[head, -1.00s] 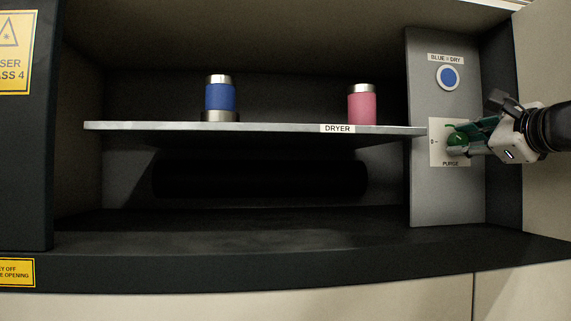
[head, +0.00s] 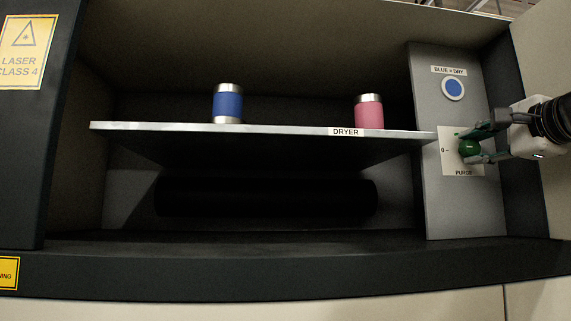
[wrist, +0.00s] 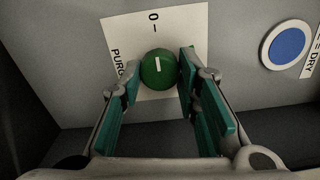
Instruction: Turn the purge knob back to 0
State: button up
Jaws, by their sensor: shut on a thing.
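The green round purge knob (head: 469,148) sits on a white plate (head: 449,161) marked 0 and PURGE, on the grey panel at the right. In the wrist view the knob (wrist: 158,72) carries a short white mark that points toward the 0 tick, roughly in line with it. My gripper (head: 466,149) reaches in from the right, one finger above the knob and one below. In the wrist view my gripper (wrist: 158,79) has its green pads on either side of the knob, shut on it.
A blue round light (head: 453,89) labelled BLUE = DRY is above the plate. A shelf (head: 280,132) labelled DRYER runs left of the panel, holding a blue cup (head: 228,105) and a pink cup (head: 369,114). A dark cabinet wall stands right of the panel.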

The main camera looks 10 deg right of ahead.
dwell(0.3)
jog(key=o, duration=1.2)
jog(key=shift+c, duration=0.2)
jog(key=s, duration=1.2)
